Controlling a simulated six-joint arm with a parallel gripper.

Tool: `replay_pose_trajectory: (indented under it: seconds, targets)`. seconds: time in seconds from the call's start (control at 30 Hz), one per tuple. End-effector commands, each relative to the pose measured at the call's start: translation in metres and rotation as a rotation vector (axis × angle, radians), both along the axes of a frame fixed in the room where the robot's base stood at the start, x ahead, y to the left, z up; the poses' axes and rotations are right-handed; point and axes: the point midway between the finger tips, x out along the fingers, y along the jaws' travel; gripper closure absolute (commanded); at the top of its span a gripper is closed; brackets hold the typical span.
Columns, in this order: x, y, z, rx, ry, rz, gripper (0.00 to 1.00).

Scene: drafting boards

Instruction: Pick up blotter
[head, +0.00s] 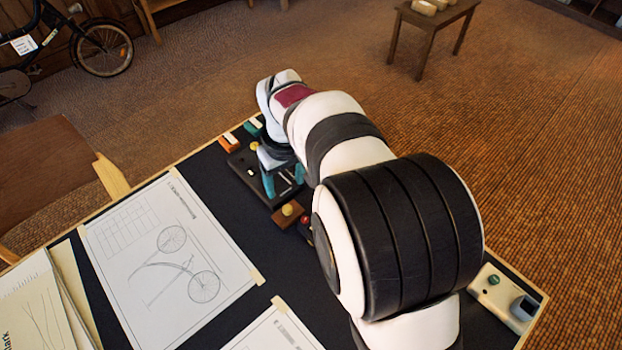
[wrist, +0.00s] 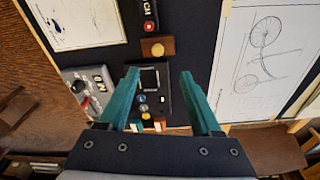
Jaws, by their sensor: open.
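The blotter appears to be the small brown wooden block with a yellow round knob (head: 283,217), lying on the dark board top. It also shows in the wrist view (wrist: 168,47), just beyond my fingertips and between their lines. My gripper (head: 284,180) has two teal fingers, spread apart and empty. In the wrist view the gripper (wrist: 159,75) points down over a black panel (wrist: 150,101) with a small screen and knobs. The gripper does not touch the block as far as I can see. My arm covers part of the board to the right.
A black item with a red button (wrist: 150,22) lies beside the block. A grey control box (wrist: 85,92) and a beige device (head: 490,290) stand towards one edge. Orange and teal pieces (head: 228,142) sit at the far edge. A taped bicycle drawing (head: 150,240) lies left.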

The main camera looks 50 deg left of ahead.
Motion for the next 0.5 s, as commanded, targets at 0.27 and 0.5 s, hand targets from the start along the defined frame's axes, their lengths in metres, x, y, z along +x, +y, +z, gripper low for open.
replay_pose_trajectory:
  seconds: [0.27,0.5]
  targets:
    - [0.002,0.007,-0.066,-0.003,0.002,-0.002,0.34]
    - [0.007,0.012,-0.106,-0.003,0.002,-0.003,0.34]
